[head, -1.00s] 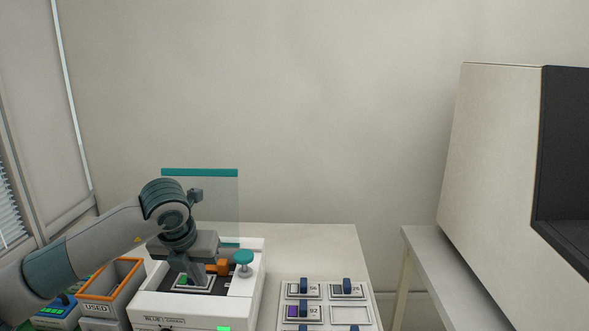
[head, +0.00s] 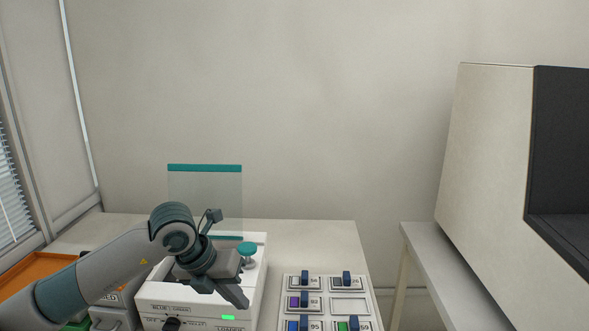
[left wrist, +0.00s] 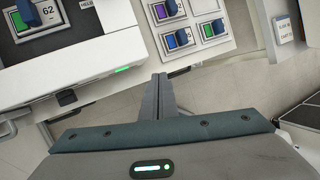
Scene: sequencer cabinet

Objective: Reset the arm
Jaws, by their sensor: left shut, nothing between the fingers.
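My left arm reaches in from the left in the head view. Its gripper (head: 243,302) is shut and empty, above the front right part of the white loader machine (head: 185,293). In the left wrist view the closed fingers (left wrist: 158,92) point down past the machine's front edge, with pale floor below. A cartridge marked 62 (left wrist: 45,14) with a blue handle sits in the machine's slot. In the head view my arm hides that slot. My right gripper is not in view.
A rack (head: 325,297) of numbered cartridges with blue handles stands right of the machine, with one empty place. A clear upright shield with a teal top (head: 204,168) and a teal knob (head: 246,249) are at the machine. A side table (head: 440,262) holds a large beige cabinet (head: 483,140).

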